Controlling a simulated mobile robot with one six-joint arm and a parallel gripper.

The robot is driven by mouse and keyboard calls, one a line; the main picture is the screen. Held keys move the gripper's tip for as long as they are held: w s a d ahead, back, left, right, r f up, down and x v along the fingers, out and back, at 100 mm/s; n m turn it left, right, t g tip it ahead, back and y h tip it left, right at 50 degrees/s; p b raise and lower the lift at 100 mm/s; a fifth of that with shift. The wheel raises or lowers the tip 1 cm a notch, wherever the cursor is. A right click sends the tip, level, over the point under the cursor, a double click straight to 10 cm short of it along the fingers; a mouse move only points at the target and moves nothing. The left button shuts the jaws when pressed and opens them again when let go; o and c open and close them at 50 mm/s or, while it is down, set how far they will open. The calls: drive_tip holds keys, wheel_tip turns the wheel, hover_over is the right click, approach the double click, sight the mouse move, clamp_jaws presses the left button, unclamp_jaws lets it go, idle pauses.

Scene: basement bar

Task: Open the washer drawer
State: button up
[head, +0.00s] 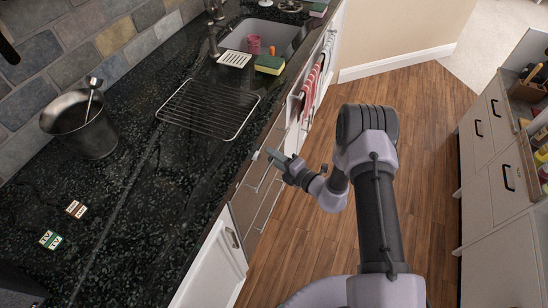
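The washer drawer is most likely the silver-grey front (246,203) under the counter's edge, seen steeply from above, with long bar handles (266,207). No gap shows around it, and it looks shut. My gripper (276,157) is at the front's upper right end, close to the counter edge and a bar handle. Its fingers point left toward the front. They are small and partly overlapped by the gripper body, so I cannot tell whether they touch or surround the handle, or how far apart they are.
The black counter (130,200) holds a wire rack (208,108), a metal bucket (82,125) and a sponge (269,65) by the sink (262,37). A red-striped towel (310,88) hangs farther along the front. Wooden floor (420,140) is open to the right, up to white cabinets (500,170).

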clamp_jaws()
idle(1.3)
